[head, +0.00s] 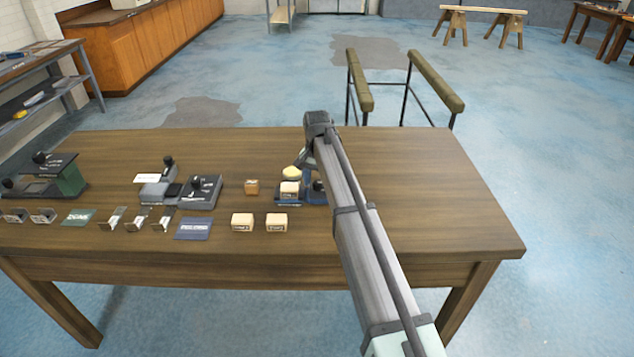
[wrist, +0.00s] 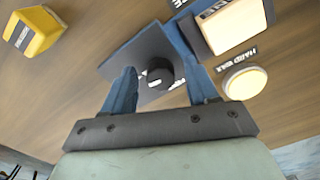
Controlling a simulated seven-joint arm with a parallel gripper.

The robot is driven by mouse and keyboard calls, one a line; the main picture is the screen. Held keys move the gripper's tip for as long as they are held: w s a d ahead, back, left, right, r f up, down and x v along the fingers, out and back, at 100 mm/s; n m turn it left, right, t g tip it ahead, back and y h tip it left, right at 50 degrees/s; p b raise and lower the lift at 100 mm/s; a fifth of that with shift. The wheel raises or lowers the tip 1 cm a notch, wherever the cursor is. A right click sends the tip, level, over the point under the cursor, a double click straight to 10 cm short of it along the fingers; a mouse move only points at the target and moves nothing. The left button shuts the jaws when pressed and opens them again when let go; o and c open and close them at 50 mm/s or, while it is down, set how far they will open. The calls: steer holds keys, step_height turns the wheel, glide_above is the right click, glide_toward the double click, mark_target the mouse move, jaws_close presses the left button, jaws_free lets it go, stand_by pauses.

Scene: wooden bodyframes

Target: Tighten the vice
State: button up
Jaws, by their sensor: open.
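The blue vice (head: 287,202) sits on the table near its middle, partly hidden behind my arm. It has a pale block (head: 289,188) at its left part; a pale block also shows on blue at the top of the wrist view (wrist: 232,22). A black round knob (wrist: 159,74) stands on a dark plate (wrist: 145,50) in the wrist view. My gripper (wrist: 162,82) is open, with one blue finger on either side of the knob. I cannot tell whether the fingers touch it. In the head view my gripper (head: 305,158) is seen from behind, its fingertips mostly hidden.
A round hard-wax disc (wrist: 245,82) lies beside the vice. The table's right side is clear.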

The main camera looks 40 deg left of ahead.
mark_target(318, 183)
step_height(318, 183, up, 13)
steer(key=shift+r, duration=0.2)
stand_by(0.3)
steer(key=shift+d, duration=0.1)
stand_by(0.4)
